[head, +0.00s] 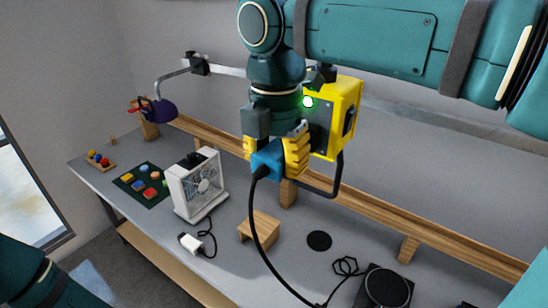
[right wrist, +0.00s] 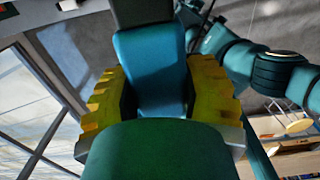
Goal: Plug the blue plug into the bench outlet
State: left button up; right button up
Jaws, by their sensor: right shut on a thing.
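The blue plug (head: 267,161) is between the yellow fingers of my right gripper (head: 275,154), which is shut on it. Its black cord hangs from it down to the bench. In the right wrist view the blue plug (right wrist: 150,72) shows between both fingers of the gripper (right wrist: 155,75). The yellow bench outlet box (head: 347,100) is just right of and behind the gripper, with a dark face and a lit green light. The gripper covers part of this face, so I cannot tell whether plug and outlet touch. My left gripper is out of view.
The grey bench (head: 216,257) holds a white fan (head: 197,186), a white plug (head: 190,244), a small wooden stand (head: 258,228), a black disc (head: 319,240) and a dark green mat (head: 144,186) with coloured pieces. A wooden rail (head: 373,227) runs along the back.

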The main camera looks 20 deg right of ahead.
jog(key=shift+w+d+p, duration=0.3)
jog(key=shift+w+d, duration=0.15)
jog(key=shift+d, duration=0.15)
dwell(0.3)
jog(key=o, duration=1.3)
jog(key=shift+d, duration=0.1)
jog(key=shift+o, duration=0.2)
notch_tip(320, 180, up, 12)
